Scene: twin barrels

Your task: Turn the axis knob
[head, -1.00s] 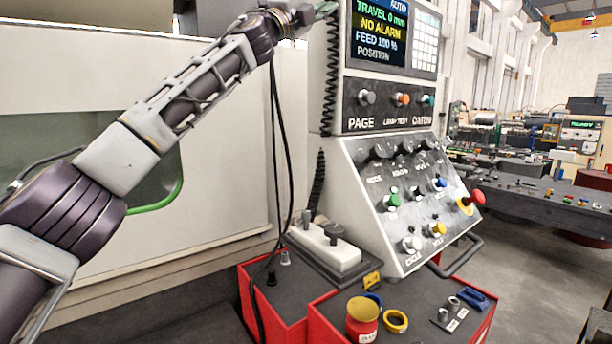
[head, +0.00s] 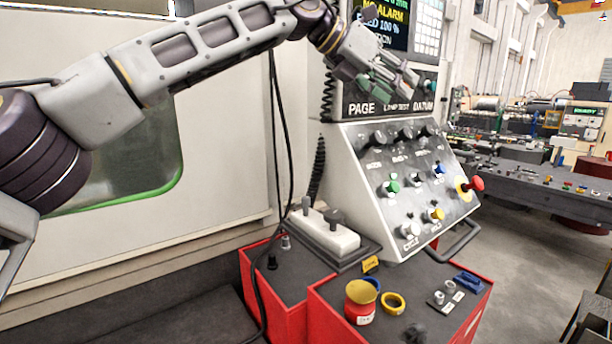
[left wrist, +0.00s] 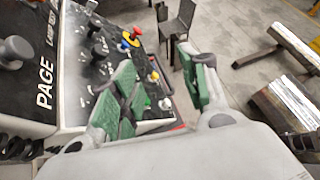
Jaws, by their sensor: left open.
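The sloped control panel (head: 345,165) carries a top row of black rotary knobs (head: 405,134). Their small labels are too blurred to read, so I cannot tell which is the axis knob. My left gripper (head: 393,83) is in front of the upright panel, above that row and apart from it. It hides the upper buttons and part of the screen. In the left wrist view, my left gripper (left wrist: 160,88) is open with nothing between its green pads; the panel's knobs lie beyond and left of it. My right gripper is not in view.
A red emergency button (head: 477,184) sticks out at the panel's right edge. A handle bar (head: 456,243) juts out below. A red cart (head: 298,318) underneath holds a yellow-topped pot (head: 361,302), a yellow ring (head: 393,303) and small parts. A dark cable hangs left of the panel.

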